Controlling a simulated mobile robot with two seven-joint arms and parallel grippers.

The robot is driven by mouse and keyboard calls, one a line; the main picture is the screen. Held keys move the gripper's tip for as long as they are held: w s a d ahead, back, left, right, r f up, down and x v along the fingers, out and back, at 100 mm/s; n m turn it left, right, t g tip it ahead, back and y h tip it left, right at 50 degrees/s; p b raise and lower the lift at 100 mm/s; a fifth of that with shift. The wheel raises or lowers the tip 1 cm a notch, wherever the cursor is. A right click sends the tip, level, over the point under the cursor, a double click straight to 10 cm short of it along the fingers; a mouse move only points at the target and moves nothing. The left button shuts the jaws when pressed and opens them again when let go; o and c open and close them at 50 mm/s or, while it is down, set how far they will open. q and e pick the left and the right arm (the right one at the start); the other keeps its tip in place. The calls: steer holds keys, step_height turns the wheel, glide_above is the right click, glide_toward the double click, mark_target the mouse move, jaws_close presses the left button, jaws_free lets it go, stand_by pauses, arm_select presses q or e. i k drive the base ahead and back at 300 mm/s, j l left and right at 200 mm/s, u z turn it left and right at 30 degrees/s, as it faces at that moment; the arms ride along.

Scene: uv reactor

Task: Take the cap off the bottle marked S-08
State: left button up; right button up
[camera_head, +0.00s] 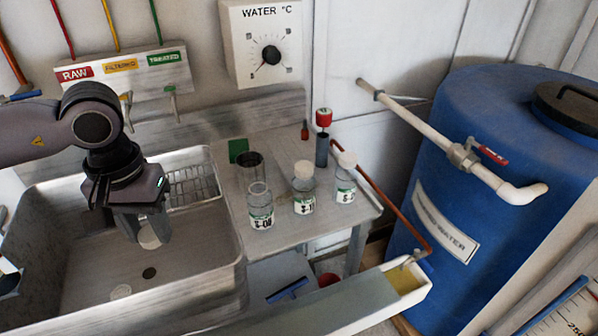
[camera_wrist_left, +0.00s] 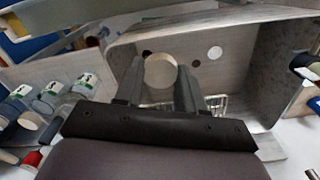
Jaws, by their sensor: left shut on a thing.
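The bottle marked S-08 (camera_head: 260,212) stands upright on the bench beside the sink, clear with a white and green label. Its mouth is open, with no cap on it. My left gripper (camera_head: 146,235) is over the sink, to the left of the bottle and apart from it. It is shut on a pale round cap (camera_head: 149,238), which also shows between the fingers in the left wrist view (camera_wrist_left: 160,72). My right gripper is not in view.
Two capped bottles (camera_head: 303,198) (camera_head: 345,186) stand right of S-08, with a dark open beaker (camera_head: 251,172) behind it. The sink (camera_head: 85,280) has a wire rack (camera_head: 192,186). A white trough (camera_head: 330,306) and blue tank (camera_head: 480,130) lie right.

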mark_target(259, 197)
steer(key=i+l+z, duration=0.1)
steer(key=l+z, duration=0.2)
steer(key=l, duration=0.35)
steer(key=i+l, duration=0.2)
steer(key=i, duration=0.35)
steer(key=k+z, duration=0.05)
